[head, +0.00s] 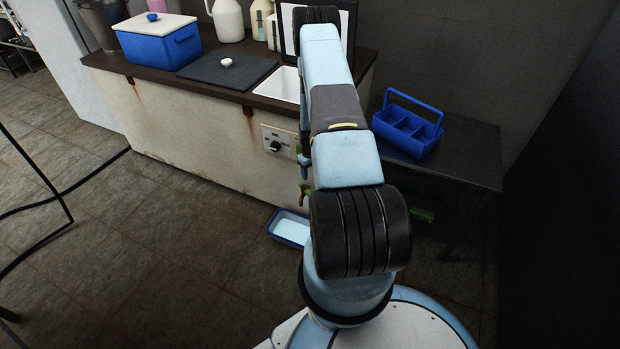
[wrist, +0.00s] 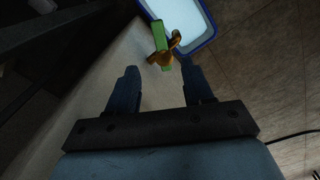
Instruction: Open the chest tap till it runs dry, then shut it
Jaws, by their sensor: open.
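The chest tap (head: 305,191) is low on the front of the rusty white chest (head: 200,135), partly hidden by my arm in the head view. In the wrist view the brass tap (wrist: 168,58) has a green lever (wrist: 158,40). My gripper (wrist: 160,82) is open and empty, its two fingers apart, with the tap just beyond the fingertips and roughly between them. A blue-rimmed tray (head: 274,237) holding pale liquid sits on the floor below the tap. It also shows in the wrist view (wrist: 211,36). I cannot tell whether liquid runs from the tap.
A dial panel (head: 279,141) is on the chest front above the tap. On top are a blue cooler box (head: 158,42), a dark mat (head: 225,70) and jugs (head: 228,18). A blue caddy (head: 408,127) stands on the dark side table (head: 470,155). Black cables cross the left floor.

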